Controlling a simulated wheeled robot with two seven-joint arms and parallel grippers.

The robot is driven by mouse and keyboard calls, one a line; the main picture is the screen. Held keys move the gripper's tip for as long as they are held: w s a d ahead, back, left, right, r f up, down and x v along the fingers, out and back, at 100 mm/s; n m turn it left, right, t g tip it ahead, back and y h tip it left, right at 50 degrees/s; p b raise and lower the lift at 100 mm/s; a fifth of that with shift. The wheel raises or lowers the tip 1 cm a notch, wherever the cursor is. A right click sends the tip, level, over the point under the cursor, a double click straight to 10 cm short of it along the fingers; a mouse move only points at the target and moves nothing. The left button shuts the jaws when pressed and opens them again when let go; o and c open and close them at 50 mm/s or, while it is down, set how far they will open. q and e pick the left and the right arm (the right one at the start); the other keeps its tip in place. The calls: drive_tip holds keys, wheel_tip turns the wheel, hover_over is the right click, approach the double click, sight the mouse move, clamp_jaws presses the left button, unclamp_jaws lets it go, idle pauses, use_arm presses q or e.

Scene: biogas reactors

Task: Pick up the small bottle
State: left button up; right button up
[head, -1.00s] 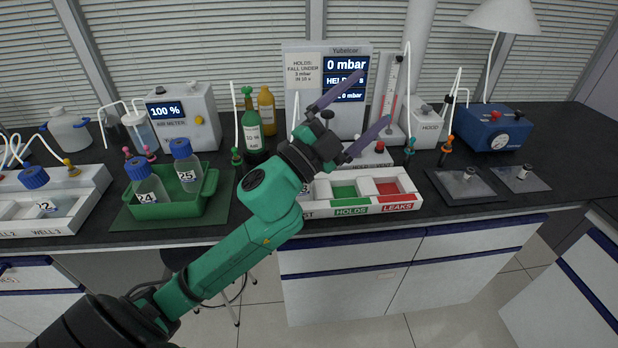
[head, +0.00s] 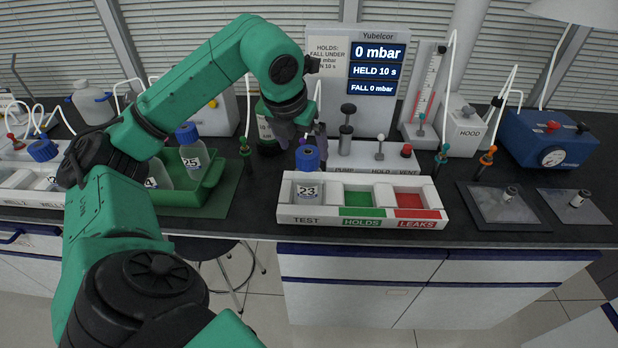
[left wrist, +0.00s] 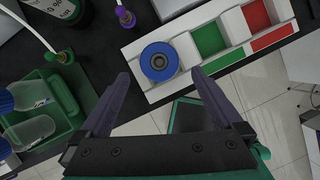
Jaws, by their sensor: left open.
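The small bottle (head: 308,189), marked 23 with a blue cap, stands upright in the white TEST compartment of the three-part tray (head: 360,222). Its blue cap (left wrist: 160,61) shows from above in the left wrist view. My left gripper (head: 301,138) is open and empty, pointing down close above and behind the bottle in the head view. In the left wrist view its fingertips (left wrist: 160,76) lie on either side of the cap's near edge, apart from it. My right gripper is not in view.
Behind the bottle stand a pump station (head: 375,155) with knobs and a display reading 0 mbar. The HOLDS (head: 358,199) and LEAKS (head: 409,201) compartments are empty.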

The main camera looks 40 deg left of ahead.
sight(308, 161)
use_arm(q)
drive_tip(key=x, duration=0.7)
drive_tip(key=shift+w+r+p, duration=0.1)
drive_tip(key=shift+p, duration=0.3)
clamp_jaws()
